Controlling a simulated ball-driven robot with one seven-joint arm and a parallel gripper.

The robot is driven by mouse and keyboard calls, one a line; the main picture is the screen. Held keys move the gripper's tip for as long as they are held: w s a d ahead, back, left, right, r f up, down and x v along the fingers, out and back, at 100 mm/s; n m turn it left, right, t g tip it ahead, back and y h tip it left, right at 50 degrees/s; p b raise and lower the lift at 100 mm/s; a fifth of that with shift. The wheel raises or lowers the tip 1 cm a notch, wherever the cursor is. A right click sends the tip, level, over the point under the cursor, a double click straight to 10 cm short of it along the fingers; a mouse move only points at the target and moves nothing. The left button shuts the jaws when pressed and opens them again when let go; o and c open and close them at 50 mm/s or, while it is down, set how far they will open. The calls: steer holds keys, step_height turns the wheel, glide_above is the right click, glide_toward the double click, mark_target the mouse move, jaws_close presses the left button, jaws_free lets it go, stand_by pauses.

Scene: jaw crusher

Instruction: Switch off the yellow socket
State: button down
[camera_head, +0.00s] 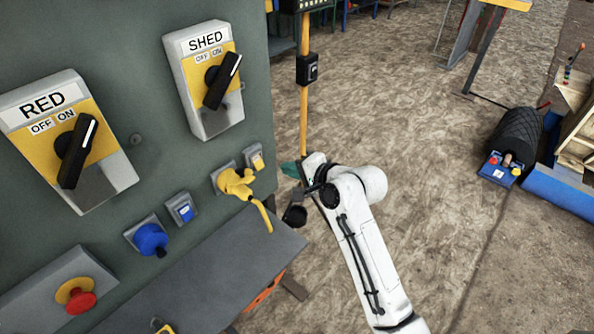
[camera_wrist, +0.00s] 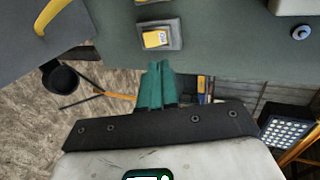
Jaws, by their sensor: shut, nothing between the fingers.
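The yellow socket (camera_head: 228,178) is on the grey-green panel, with a yellow plug and cable (camera_head: 262,215) in it. Its small yellow switch (camera_head: 256,159) sits just up and to the right. In the wrist view the switch (camera_wrist: 156,38) is a yellow rocker in a grey housing, just beyond my fingertips. My gripper (camera_head: 287,169) is to the right of the switch in the head view, apart from it. Its green fingers (camera_wrist: 157,68) are shut together and empty, pointing toward the switch. The wrist view shows a little of the yellow cable (camera_wrist: 48,14).
A blue socket (camera_head: 151,240) with a blue switch (camera_head: 182,209) is lower left. RED (camera_head: 100,165) and SHED (camera_head: 225,118) rotary switch boxes are above. A red emergency button (camera_head: 78,297) is at lower left. A grey ledge (camera_head: 215,272) juts below; a yellow post (camera_head: 304,110) stands behind.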

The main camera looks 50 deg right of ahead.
steer(key=shift+v, duration=1)
steer(key=f+b, duration=0.1)
steer(key=b, duration=0.3)
steer(key=shift+s+d+f+b, duration=0.1)
steer(key=shift+s+f+b, duration=0.1)
steer(key=shift+b, duration=0.2)
steer(key=shift+g, duration=0.3)
steer(key=shift+r, duration=0.15)
